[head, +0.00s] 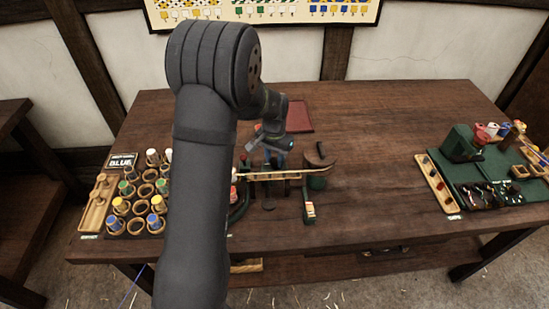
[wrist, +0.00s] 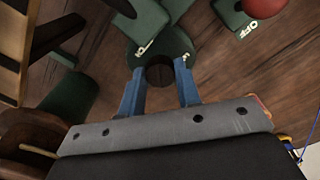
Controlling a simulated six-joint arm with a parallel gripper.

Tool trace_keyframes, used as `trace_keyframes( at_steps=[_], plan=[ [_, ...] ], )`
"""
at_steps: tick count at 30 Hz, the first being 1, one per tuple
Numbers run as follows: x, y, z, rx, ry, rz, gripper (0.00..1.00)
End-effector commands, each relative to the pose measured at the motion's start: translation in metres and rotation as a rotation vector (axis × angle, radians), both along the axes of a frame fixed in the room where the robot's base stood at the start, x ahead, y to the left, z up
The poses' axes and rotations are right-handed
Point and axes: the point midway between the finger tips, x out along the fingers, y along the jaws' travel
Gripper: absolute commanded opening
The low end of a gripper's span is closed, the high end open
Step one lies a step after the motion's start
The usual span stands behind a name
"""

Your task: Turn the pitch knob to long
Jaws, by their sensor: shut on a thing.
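In the wrist view, the pitch knob (wrist: 160,73) is a dark round knob on a green round base (wrist: 172,42). White lettering on the base is partly visible, apparently the start of "LONG" at its upper left; another mark at the right is mostly cut off by a finger. The blue fingers of my gripper (wrist: 160,80) stand on either side of the knob, shut on it. The knob's pointer direction cannot be made out. In the head view my gripper (head: 270,157) is down at the machine in mid-table, and my arm and gripper hide the knob.
A wooden bar (head: 285,176) crosses before my gripper. A bobbin rack (head: 135,226) stands left, a green tray (head: 500,190) right. The table right of centre is clear.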

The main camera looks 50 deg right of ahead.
Motion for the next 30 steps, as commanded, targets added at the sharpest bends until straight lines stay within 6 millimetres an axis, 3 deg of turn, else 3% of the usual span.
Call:
trace_keyframes(
  at_steps=[30],
  plan=[
    [-0.0009,-0.0007,0.0008,-0.002,-0.001,0.688,0.08]
  ],
)
